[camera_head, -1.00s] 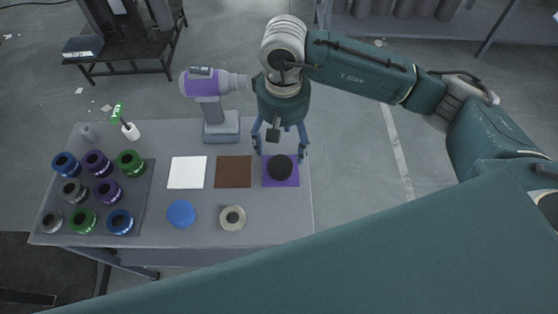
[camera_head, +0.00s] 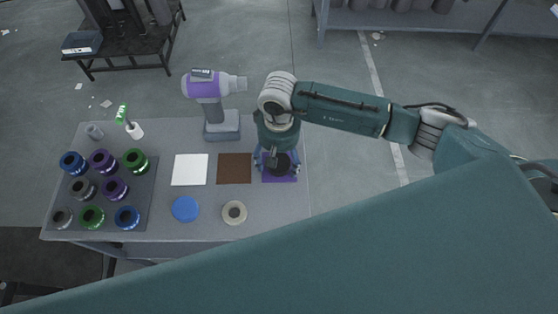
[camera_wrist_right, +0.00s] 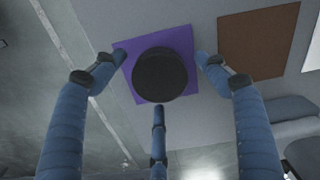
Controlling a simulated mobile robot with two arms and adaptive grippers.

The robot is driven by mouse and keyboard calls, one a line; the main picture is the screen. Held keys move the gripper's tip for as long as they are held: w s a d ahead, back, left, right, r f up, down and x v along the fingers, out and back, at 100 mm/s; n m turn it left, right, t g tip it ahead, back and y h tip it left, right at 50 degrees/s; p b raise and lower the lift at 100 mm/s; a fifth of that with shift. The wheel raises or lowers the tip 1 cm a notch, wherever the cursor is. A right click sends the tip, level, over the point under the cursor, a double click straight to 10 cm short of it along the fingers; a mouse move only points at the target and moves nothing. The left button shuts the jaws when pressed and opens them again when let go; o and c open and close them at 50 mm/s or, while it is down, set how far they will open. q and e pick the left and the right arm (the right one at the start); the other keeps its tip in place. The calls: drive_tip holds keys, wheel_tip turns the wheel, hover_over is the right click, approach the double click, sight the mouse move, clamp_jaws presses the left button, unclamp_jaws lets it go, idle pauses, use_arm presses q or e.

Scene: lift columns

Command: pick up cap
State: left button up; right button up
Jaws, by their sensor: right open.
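A round black cap (camera_head: 281,167) sits on a purple square (camera_head: 290,177) near the right edge of the table. My right gripper (camera_head: 278,162) is right above it, partly hiding it in the head view. In the right wrist view the black cap (camera_wrist_right: 159,75) lies on the purple square (camera_wrist_right: 186,40), between the spread blue fingers of my right gripper (camera_wrist_right: 160,85). The fingers are open around the cap, and no contact can be made out. A blue disc (camera_head: 185,209) and a beige ring (camera_head: 234,212) lie nearer the front. My left gripper is not in view.
A brown square (camera_head: 235,168) and a white square (camera_head: 189,169) lie to the left of the purple one. A purple-and-grey drill-like tool (camera_head: 215,105) stands behind them. A dark tray (camera_head: 143,190) holds several colored rings at the left.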

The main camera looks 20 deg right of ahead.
sight(279, 161)
drive_tip(key=c, duration=1.3)
drive_tip(key=shift+r, duration=0.15)
wheel_tip(279, 161, up, 22)
drive_tip(key=b, duration=0.5)
drive_tip(key=shift+f, duration=0.2)
